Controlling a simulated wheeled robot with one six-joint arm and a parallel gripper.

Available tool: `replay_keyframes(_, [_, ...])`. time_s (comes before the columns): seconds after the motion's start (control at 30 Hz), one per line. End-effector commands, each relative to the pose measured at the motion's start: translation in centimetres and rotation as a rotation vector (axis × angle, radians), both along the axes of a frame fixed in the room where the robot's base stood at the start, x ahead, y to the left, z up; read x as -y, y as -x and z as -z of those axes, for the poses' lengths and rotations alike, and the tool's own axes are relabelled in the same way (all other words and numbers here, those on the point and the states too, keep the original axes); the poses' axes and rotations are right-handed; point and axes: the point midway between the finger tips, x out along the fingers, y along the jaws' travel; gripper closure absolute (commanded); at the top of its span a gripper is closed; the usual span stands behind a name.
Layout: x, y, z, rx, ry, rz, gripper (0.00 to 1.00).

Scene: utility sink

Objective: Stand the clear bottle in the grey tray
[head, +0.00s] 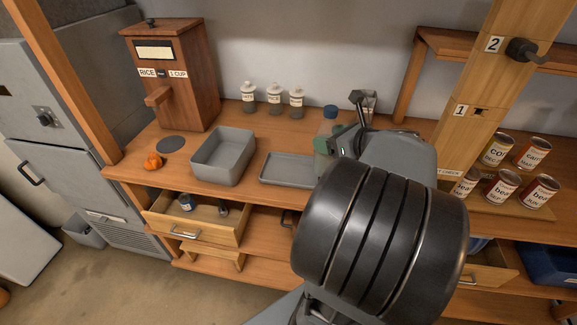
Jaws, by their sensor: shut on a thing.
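The clear bottle (327,128) has a blue cap and a green patch low on its side. It looks upright near the back right end of the grey tray. My gripper (338,136) is at the bottle's right side and shut on it, with the fingers partly hidden by my wrist. The grey tray (284,169) is shallow, lies flat on the wooden counter and looks empty. My arm hides its right end. I cannot tell whether the bottle's base touches anything.
A deep grey bin (223,158) stands left of the tray. Several labelled jars (273,98) stand behind. A wooden post (480,100) and several cans (503,186) are at right. A drawer (197,217) hangs open below.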

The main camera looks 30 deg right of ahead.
Motion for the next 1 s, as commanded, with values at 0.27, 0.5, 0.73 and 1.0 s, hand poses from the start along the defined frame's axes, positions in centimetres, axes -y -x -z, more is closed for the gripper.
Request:
replay_keyframes(0.27, [-0.5, -4.1, 1.1, -0.002, -0.006, 0.043, 0.73])
replay_keyframes(0.5, [-1.9, -9.2, 4.3, -0.003, -0.005, 0.046, 0.73])
replay_keyframes(0.73, [-2.7, -11.5, 7.2, -0.001, -0.002, 0.046, 0.73])
replay_keyframes(1.0, [-3.0, -12.5, 8.4, 0.001, 0.0, 0.043, 0.73])
